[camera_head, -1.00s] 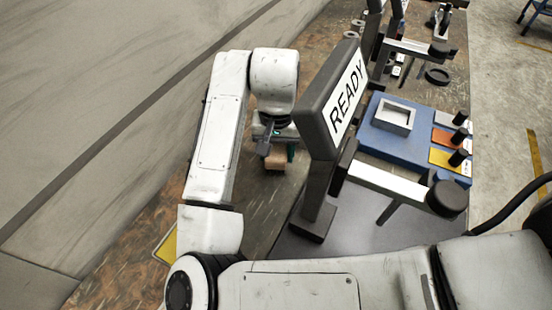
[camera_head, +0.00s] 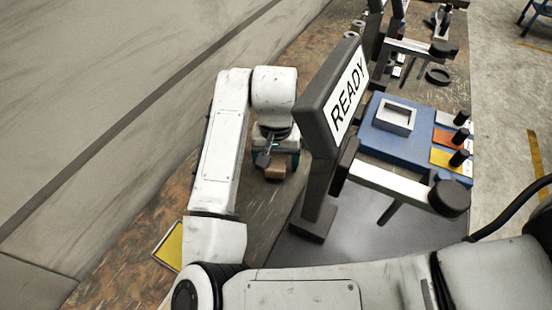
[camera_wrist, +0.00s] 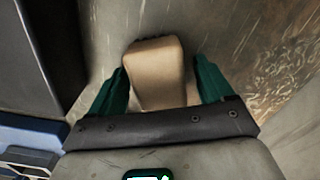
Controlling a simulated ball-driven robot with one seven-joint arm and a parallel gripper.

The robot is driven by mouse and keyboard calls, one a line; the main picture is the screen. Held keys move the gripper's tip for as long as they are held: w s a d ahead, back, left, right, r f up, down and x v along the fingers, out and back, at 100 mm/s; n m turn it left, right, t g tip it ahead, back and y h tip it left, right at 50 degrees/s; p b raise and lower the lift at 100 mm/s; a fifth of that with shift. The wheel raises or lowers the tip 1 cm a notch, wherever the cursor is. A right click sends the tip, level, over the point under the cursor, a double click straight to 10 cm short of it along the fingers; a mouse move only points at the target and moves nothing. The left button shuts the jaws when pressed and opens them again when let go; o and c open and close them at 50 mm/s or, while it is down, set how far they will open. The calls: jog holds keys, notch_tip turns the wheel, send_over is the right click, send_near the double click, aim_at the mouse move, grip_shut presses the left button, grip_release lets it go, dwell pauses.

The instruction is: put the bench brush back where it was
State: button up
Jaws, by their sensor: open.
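The bench brush, a tan wooden block with dark bristles just showing at its far end, lies between the open fingers of my gripper (camera_wrist: 160,88) in the wrist view. The brush (camera_wrist: 157,72) has a gap to the finger on its right and sits close to the finger on its left. In the head view the brush (camera_head: 274,172) shows below my gripper (camera_head: 277,163), on or just above the worn bench top, left of the READY sign. I cannot tell whether it touches the surface.
The READY sign (camera_head: 346,97) on its dark post stands close to the right of my gripper. A blue tray (camera_head: 392,143) with coloured cards is farther right. A yellow card (camera_head: 171,246) lies near my arm. A grey wall runs along the left.

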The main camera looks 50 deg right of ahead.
aim_at(276, 157)
notch_tip(276, 157, up, 12)
jog(key=p, duration=0.2)
jog(key=shift+r, duration=0.15)
dwell(0.5)
